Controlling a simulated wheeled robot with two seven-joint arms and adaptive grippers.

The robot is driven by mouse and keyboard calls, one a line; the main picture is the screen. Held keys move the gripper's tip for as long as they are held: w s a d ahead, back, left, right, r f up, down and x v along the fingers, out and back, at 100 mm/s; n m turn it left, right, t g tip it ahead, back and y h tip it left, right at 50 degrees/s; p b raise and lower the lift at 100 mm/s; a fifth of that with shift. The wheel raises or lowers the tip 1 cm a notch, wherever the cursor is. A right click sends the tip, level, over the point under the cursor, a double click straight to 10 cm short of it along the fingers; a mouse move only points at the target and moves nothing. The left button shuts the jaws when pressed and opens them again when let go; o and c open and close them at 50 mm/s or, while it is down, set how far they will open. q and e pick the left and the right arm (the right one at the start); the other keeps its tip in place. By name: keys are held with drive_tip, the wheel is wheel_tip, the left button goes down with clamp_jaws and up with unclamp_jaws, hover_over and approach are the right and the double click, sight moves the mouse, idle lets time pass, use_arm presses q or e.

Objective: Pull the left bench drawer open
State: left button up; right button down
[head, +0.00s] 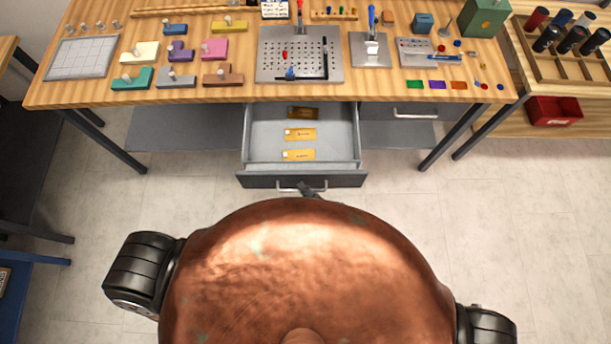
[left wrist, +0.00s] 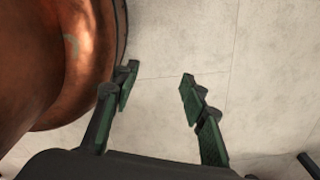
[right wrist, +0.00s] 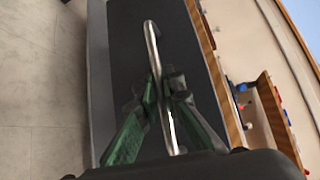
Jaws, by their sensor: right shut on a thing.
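The left bench drawer (head: 302,179) stands pulled out from under the wooden workbench, its grey tray showing. Several orange-yellow labelled cards (head: 299,134) lie inside it. Its metal bar handle (head: 286,188) is on the dark front. My right gripper (head: 308,190) is at this handle, mostly hidden by my own body in the head view. In the right wrist view my right gripper (right wrist: 161,88) is shut around the handle (right wrist: 152,42), in front of the dark drawer front (right wrist: 125,35). My left gripper (left wrist: 158,80) is open and empty above the floor; the head view does not show it.
The right drawer (head: 410,112) is shut. The workbench (head: 200,97) carries colored blocks, a perforated plate (head: 268,65) and small tools. A rack of rolls (head: 570,40) and a red bin (head: 554,110) stand at right. The tiled floor before the bench is clear.

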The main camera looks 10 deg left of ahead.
drive_tip(key=shift+s, duration=0.1)
drive_tip(key=c, duration=2.3)
unclamp_jaws()
drive_tip(key=shift+c, duration=0.2)
drive_tip(key=shift+o, duration=1.3)
use_arm(q)
drive_tip(key=shift+w, duration=0.75)
use_arm(e)
drive_tip(key=v, duration=1.2)
